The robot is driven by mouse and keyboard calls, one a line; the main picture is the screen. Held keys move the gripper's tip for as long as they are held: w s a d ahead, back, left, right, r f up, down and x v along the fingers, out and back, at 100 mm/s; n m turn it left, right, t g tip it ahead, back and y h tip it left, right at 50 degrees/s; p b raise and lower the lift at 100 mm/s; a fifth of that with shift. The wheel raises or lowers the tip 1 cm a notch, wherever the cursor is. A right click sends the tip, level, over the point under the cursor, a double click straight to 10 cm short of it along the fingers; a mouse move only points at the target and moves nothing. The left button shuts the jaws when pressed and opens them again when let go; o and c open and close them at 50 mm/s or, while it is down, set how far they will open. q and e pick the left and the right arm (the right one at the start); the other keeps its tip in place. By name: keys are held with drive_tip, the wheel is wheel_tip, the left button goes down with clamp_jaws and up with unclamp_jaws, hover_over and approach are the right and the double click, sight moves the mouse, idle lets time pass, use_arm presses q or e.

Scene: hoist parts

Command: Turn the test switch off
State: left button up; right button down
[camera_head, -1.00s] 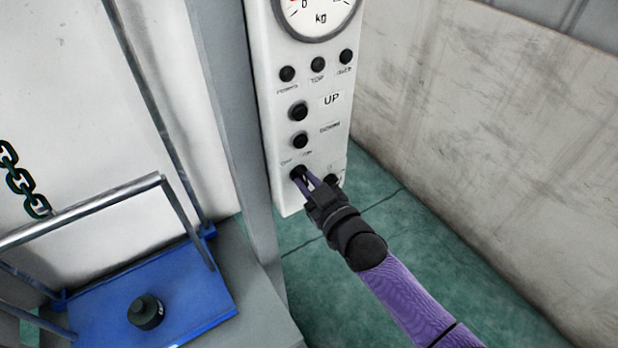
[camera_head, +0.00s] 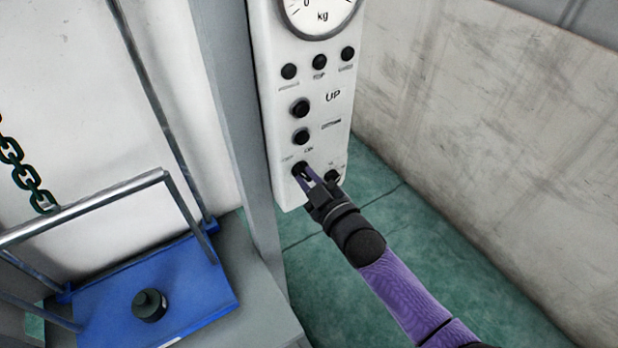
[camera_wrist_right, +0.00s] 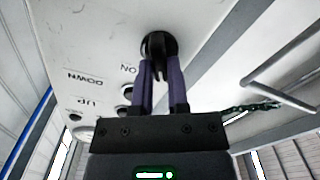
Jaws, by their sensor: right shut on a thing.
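A white control panel (camera_head: 284,150) carries several black knobs and a dial. My right gripper (camera_head: 304,174) is at the lower left black switch knob (camera_head: 298,167) of the panel, its purple fingers shut on it. In the right wrist view the two fingers of the right gripper (camera_wrist_right: 162,85) lie on either side of the knob's black handle (camera_wrist_right: 157,52), with "ON" lettering beside it. Which knob is the test switch cannot be read with certainty. My left gripper is not in view.
Another black knob (camera_head: 332,177) sits just right of my right gripper. A grey post (camera_head: 228,110) stands left of the panel. A blue platform (camera_head: 195,285) with rails holds a dark weight (camera_head: 149,306). A concrete wall (camera_head: 470,120) is at the right; green floor lies between.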

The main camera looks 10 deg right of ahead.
drive_tip(key=c, duration=0.6)
unclamp_jaws()
drive_tip(key=shift+s+d, duration=0.15)
drive_tip(key=shift+s, duration=0.2)
drive_tip(key=p+v, duration=0.1)
drive_tip(key=v, duration=0.8)
drive_tip(key=shift+s, duration=0.1)
